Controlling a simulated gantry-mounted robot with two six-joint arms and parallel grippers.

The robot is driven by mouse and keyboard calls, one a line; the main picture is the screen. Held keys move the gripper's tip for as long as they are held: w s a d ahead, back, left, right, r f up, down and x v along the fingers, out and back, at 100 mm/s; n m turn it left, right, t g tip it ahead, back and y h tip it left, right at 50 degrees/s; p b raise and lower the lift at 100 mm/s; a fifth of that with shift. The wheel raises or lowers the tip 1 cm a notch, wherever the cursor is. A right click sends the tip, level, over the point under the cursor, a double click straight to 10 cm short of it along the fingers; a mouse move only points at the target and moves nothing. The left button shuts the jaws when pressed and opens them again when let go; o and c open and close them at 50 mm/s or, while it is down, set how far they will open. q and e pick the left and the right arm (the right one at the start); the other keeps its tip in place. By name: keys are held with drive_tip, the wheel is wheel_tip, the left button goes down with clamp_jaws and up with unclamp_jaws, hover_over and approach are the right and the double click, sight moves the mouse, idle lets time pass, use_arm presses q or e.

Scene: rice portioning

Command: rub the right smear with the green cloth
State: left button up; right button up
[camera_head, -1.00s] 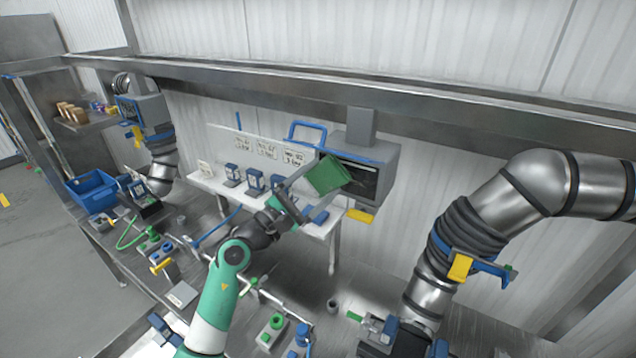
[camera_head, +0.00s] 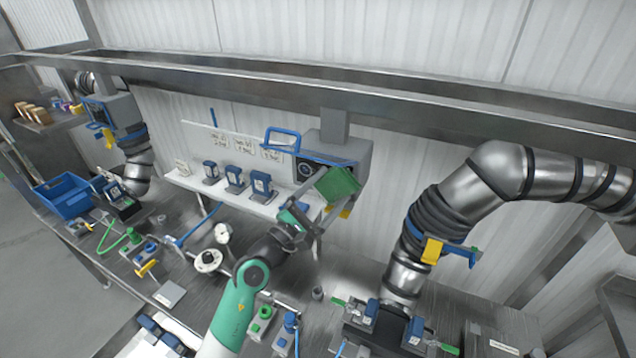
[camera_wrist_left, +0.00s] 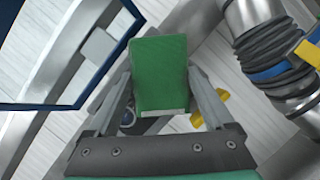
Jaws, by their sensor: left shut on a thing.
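My left gripper (camera_head: 318,192) is shut on the green cloth (camera_head: 338,184), a square pad raised in front of the grey wall-side box (camera_head: 364,150). In the left wrist view the cloth (camera_wrist_left: 160,72) sits between the two fingers. In the head view the cloth overlaps the box's lower right; I cannot tell whether it touches. The box front has a dark window (camera_head: 310,170) with a round shape in it, partly covered by the cloth and gripper. I cannot make out a smear in either view. My right gripper is not in view.
A yellow handle (camera_head: 432,250) is on the thick metal duct (camera_head: 408,270) at right. A white shelf (camera_head: 190,183) with several small blue devices stands behind. A blue crate (camera_head: 62,195) is far left.

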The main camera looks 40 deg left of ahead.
sight(317, 184)
use_arm(q)
drive_tip(key=shift+d+r, duration=0.2)
drive_tip(key=shift+a+f+b, duration=0.15)
drive_tip(key=shift+a+b, duration=0.15)
drive_tip(key=shift+a, duration=0.25)
drive_tip(key=a, duration=0.1)
drive_tip(key=a+b, duration=0.1)
drive_tip(key=shift+s+a, duration=0.3)
drive_tip(key=shift+s+a+b, duration=0.2)
drive_tip(key=shift+a+b, duration=0.25)
drive_tip(key=shift+a, duration=0.5)
drive_tip(key=shift+s+a+b, duration=0.2)
drive_tip(key=shift+a+b, duration=0.2)
drive_tip(key=shift+a, duration=0.5)
drive_tip(key=shift+s+a, duration=0.15)
drive_tip(key=shift+a, duration=0.3)
drive_tip(key=shift+r, duration=0.2)
